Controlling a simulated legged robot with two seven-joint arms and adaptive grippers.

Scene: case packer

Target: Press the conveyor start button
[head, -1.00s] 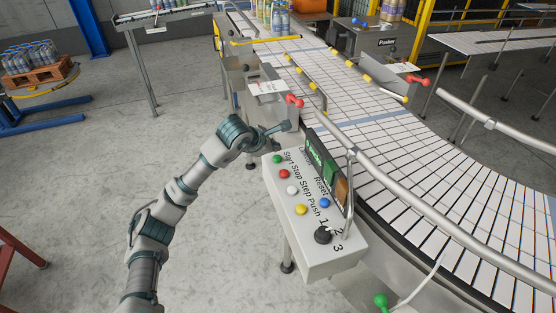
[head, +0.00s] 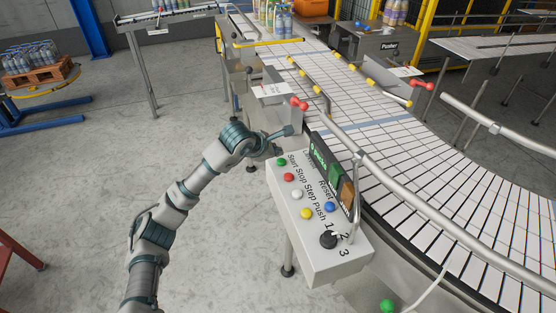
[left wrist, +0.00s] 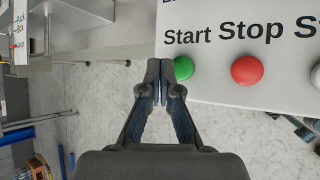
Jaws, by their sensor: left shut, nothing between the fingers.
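The control panel (head: 325,262) is a light grey box with a row of coloured buttons. The green start button (head: 281,161) is at its far left end, under the word Start. The green button also shows in the left wrist view (left wrist: 183,67). My left gripper (head: 289,131) is shut and empty, beyond the panel's far end in the head view. My right gripper is not in view.
The red stop button (head: 289,177) is beside the green one, then white, yellow and blue buttons and a black knob (head: 328,239). A display and guard rail stand behind the panel. The curved conveyor (head: 420,170) lies to the right.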

